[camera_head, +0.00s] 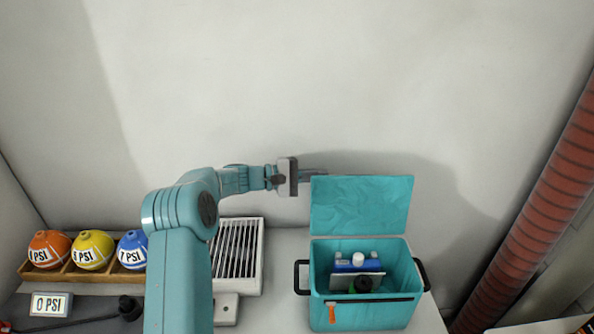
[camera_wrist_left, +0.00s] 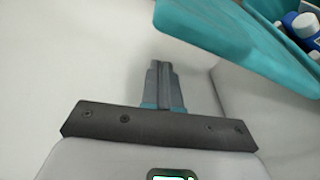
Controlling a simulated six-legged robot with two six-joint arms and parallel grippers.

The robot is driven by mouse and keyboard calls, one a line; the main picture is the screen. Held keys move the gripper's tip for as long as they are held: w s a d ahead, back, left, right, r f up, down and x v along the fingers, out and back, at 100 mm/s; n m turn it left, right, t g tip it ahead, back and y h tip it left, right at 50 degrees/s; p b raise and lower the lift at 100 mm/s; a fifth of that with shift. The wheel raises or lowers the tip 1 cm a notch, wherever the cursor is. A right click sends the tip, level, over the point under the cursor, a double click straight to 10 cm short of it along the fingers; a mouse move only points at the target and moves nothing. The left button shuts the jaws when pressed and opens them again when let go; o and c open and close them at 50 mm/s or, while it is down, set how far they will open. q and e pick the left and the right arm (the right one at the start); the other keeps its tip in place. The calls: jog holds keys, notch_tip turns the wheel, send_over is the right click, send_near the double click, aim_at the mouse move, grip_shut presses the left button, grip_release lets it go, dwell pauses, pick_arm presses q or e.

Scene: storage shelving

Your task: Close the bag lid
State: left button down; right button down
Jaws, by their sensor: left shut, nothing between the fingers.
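The teal bag (camera_head: 362,315) stands on the counter at the lower right of the head view, with dark side handles and an orange tag on its front. Its teal lid (camera_head: 361,205) stands open, upright at the back edge. Inside are a blue-and-white item (camera_head: 357,262) and a dark round item (camera_head: 363,284). My left gripper (camera_head: 318,174) is shut and empty, just behind the lid's upper left corner. In the left wrist view its fingers (camera_wrist_left: 163,85) are together, and the lid (camera_wrist_left: 240,45) slants across the upper right. I cannot tell if they touch. My right gripper is not in view.
A white slatted unit (camera_head: 238,258) lies left of the bag. Orange, yellow and blue PSI-marked balls (camera_head: 91,250) sit in a wooden rack at the left. A 0 PSI sign (camera_head: 51,304) stands in front. A plain wall is behind; a red ribbed pipe (camera_head: 540,205) is at the right.

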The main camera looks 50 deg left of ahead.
aim_at(327, 176)
pick_arm(q)
jog(key=d, duration=0.1)
jog(key=d+r, duration=0.1)
jog(key=d, duration=0.1)
jog(key=shift+w+r, duration=0.1)
jog(key=shift+w, duration=0.25)
